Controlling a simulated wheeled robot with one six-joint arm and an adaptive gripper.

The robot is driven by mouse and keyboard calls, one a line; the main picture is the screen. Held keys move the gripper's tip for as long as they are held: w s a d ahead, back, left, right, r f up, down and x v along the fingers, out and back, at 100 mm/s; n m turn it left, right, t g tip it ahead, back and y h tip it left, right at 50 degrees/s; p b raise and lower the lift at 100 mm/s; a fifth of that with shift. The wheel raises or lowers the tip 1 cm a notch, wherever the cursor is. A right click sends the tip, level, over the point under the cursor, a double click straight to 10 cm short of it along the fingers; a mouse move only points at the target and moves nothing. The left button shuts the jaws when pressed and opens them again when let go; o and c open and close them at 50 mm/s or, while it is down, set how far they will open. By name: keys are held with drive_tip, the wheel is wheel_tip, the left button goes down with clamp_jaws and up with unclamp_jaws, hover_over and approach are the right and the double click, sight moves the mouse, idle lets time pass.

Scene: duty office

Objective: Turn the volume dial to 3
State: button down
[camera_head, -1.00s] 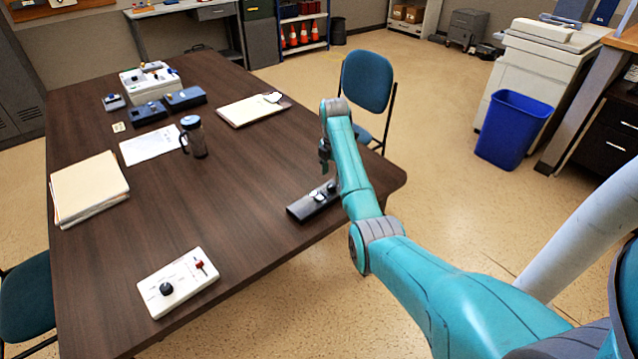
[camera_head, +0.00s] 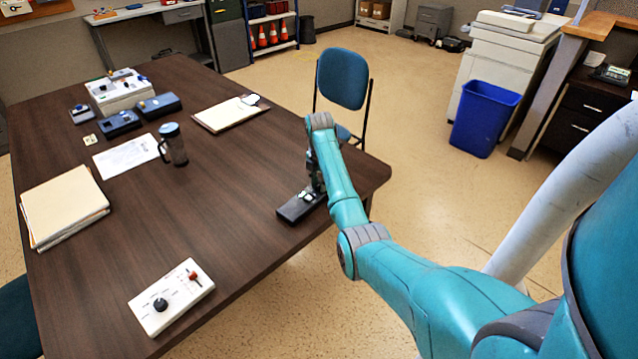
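A white control box (camera_head: 171,296) lies on the table's near left part, with a black round knob (camera_head: 160,304) and a red lever or slider on top. A black device (camera_head: 295,211) with small light-coloured parts on top lies near the table's right edge. My gripper (camera_head: 315,188) points down at the far end of this device, very close to it. The arm partly hides the gripper, and I cannot tell whether it touches. Its finger opening is too small to tell. No dial markings are readable, and I cannot tell which control is the volume dial.
The brown table (camera_head: 225,185) also holds a folder stack (camera_head: 62,205), a dark mug (camera_head: 173,146), papers (camera_head: 127,157), a clipboard (camera_head: 226,114) and several devices at the back left. A blue chair (camera_head: 342,78) and blue bin (camera_head: 485,118) stand beyond the table's right side.

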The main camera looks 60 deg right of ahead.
drive_tip(key=shift+m, duration=0.3)
drive_tip(key=m, duration=0.3)
drive_tip(key=shift+m, duration=0.3)
drive_tip(key=m, duration=0.3)
drive_tip(key=shift+m, duration=0.3)
drive_tip(key=m, duration=0.3)
drive_tip(key=shift+m, duration=0.3)
drive_tip(key=m, duration=0.3)
drive_tip(key=shift+m, duration=0.4)
drive_tip(key=m, duration=1)
drive_tip(key=shift+m, duration=2.2)
